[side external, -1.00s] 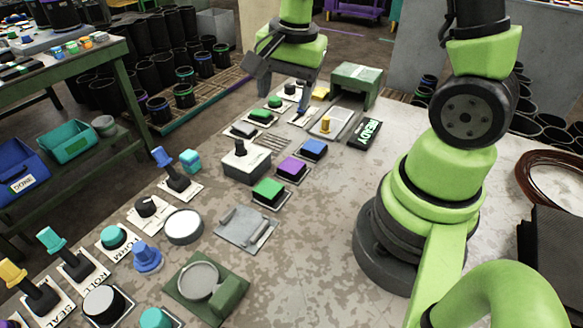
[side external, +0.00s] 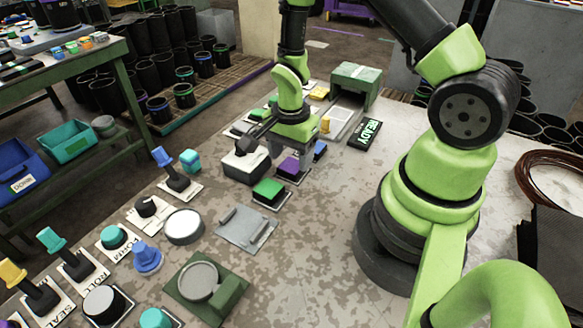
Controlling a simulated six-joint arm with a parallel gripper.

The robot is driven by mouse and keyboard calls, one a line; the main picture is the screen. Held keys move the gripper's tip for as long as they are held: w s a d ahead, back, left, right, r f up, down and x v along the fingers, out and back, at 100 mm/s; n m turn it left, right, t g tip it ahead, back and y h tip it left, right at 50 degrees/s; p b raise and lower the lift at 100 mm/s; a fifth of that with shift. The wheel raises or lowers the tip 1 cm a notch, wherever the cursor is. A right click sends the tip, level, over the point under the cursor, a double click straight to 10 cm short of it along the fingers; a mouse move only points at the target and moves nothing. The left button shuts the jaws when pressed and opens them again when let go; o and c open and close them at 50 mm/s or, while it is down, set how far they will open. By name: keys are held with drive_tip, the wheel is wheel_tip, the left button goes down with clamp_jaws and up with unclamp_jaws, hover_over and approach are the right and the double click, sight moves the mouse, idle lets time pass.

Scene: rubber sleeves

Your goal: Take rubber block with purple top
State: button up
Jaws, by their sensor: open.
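The rubber block with the purple top (side external: 288,166) sits on its small plate among the other blocks on the worn workbench. My gripper (side external: 294,154) is open and low, right at the purple block, with its jaws pointing down. The gripper partly covers the block's far side. I cannot tell whether the fingers touch it or how far down its sides they reach.
A green-topped block (side external: 268,190) sits close in front, and a blue-topped block (side external: 320,149) close behind. A dark box with a white top (side external: 245,166) stands to the left. The bench in front of my base is clear.

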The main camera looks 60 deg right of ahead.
sight(291, 169)
drive_tip(key=shift+f, duration=1.25)
drive_tip(key=c, duration=0.7)
